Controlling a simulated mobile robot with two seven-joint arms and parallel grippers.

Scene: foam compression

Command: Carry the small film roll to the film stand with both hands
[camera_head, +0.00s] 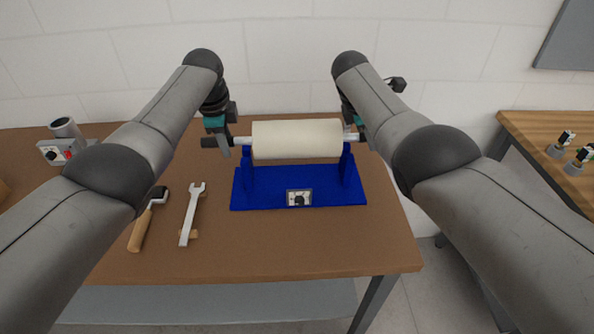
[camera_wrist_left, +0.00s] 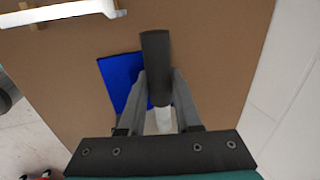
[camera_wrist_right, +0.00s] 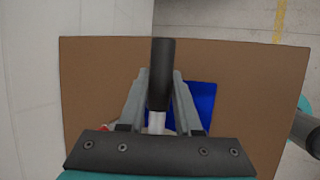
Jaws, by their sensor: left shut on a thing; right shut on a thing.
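The small film roll (camera_head: 297,139) is a cream cylinder on a silver rod with dark end handles. It lies level at the blue film stand (camera_head: 300,188), its rod at the tops of the two uprights; I cannot tell whether the rod rests in them. My left gripper (camera_head: 222,147) is shut on the rod's left dark handle, which shows in the left wrist view (camera_wrist_left: 156,65). My right gripper (camera_head: 359,137) is shut on the right dark handle, seen in the right wrist view (camera_wrist_right: 161,75). The stand's base is partly hidden in both wrist views.
The stand is on a brown table (camera_head: 290,245). A wrench (camera_head: 191,213) and a wooden-handled roller tool (camera_head: 146,220) lie to the left. A grey device with a red button (camera_head: 66,145) stands at the far left. A wall is close behind. Another wooden table (camera_head: 545,135) is at right.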

